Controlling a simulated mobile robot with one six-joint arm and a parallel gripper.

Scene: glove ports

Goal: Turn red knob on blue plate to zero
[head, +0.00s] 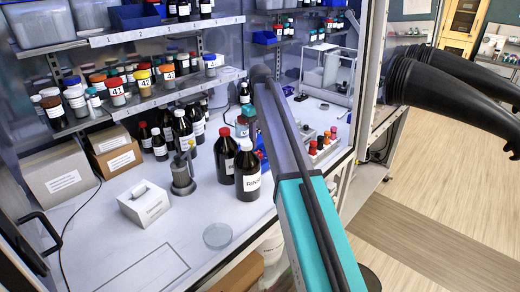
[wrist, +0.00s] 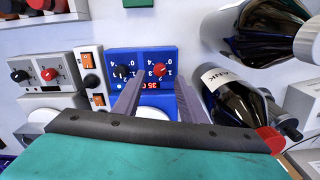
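In the wrist view, the blue plate (wrist: 140,58) has a black knob (wrist: 122,72) on its left and the red knob (wrist: 156,71) on its right, with numbered scales around them. A lit red display (wrist: 151,86) sits below the knobs. The red knob's exact pointer setting is too small to read. My gripper (wrist: 158,80) is open, its two grey fingers apart on either side of the display, just below the red knob in the picture. I cannot tell whether it touches anything. In the head view my arm crosses the bench and its gripper end is hidden.
A grey plate (wrist: 30,92) with black and red knobs stands left of the blue one. Orange switches (wrist: 91,60) lie between them. A clear dish (head: 217,236) and white box (head: 146,204) stand on the bench.

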